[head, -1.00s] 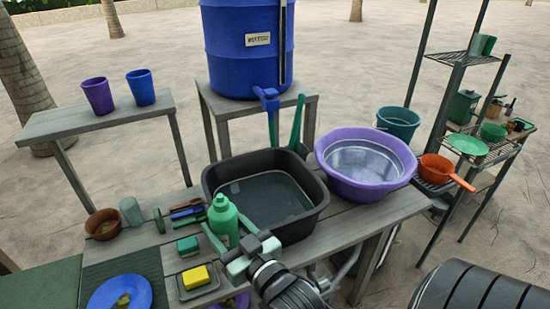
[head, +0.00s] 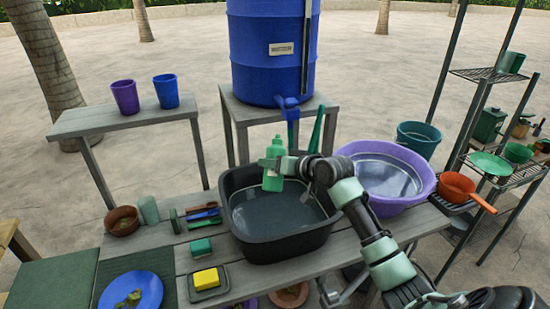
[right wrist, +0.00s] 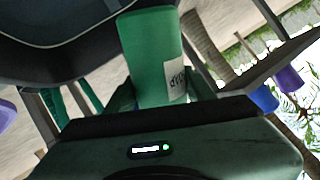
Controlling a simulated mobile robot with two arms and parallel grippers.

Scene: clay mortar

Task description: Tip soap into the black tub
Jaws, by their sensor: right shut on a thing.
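A green soap bottle (head: 273,178) is held by my right gripper (head: 275,164) over the left part of the black tub (head: 290,247). The bottle looks about upright in the head view, with its nozzle up. The right wrist view also shows the bottle (right wrist: 152,55) between the fingers, with part of a label visible. The tub sits on the grey wooden table and has water in it. No soap stream is visible. My left gripper does not show.
A purple basin (head: 425,190) of water stands right of the tub. A blue barrel (head: 268,70) with a tap stands behind it. A yellow sponge (head: 206,278), a green sponge (head: 201,247) and a blue plate (head: 125,300) lie to the left.

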